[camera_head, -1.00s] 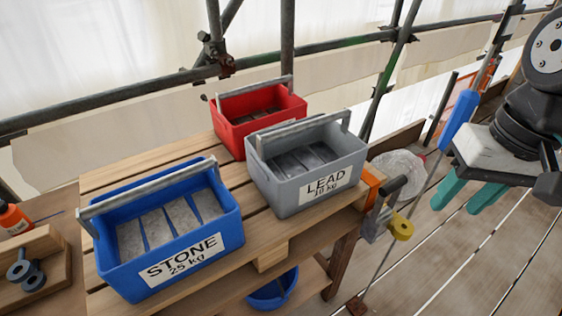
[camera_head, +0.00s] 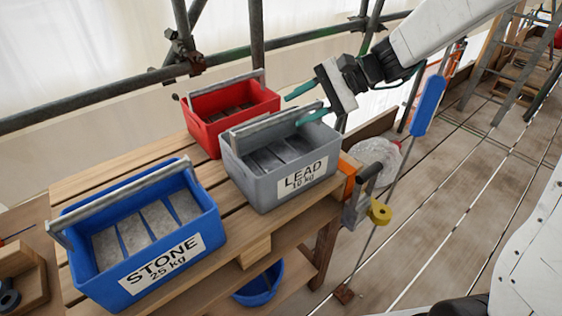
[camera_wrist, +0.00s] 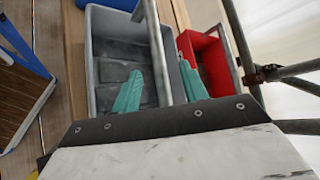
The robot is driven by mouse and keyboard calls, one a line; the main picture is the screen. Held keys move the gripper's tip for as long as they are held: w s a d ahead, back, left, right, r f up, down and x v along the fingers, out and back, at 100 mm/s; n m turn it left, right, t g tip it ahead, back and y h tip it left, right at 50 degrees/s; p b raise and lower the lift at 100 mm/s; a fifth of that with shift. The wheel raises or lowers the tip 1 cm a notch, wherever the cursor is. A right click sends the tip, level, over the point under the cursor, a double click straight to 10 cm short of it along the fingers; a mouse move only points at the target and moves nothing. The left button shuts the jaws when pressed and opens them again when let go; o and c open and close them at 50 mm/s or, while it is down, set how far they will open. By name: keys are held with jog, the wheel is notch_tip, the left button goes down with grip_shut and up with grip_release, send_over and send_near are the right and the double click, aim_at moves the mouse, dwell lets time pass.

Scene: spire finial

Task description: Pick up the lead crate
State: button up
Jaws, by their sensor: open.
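The lead crate (camera_head: 262,187) is a grey open box labelled "LEAD 10 kg", with grey slabs inside and a metal bar handle across its top. It stands on the wooden slatted bench. My gripper (camera_head: 300,104), with teal fingers, is open and empty at the crate's upper right, close to the handle's right end. In the wrist view the lead crate (camera_wrist: 92,95) lies below my gripper (camera_wrist: 160,82), and the handle bar runs between the two fingers in the picture. I cannot tell whether the fingers touch the handle.
A blue crate (camera_head: 90,285) labelled "STONE 25 kg" stands left of the lead crate. A red crate (camera_head: 200,137) stands close behind it. An orange clamp (camera_head: 349,176) is at the bench's right end. Scaffold poles (camera_head: 258,40) run behind.

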aim_at(285, 116)
jog(key=x, duration=0.5)
jog(key=shift+a+f, duration=0.2)
jog(key=shift+f, duration=0.05)
grip_shut()
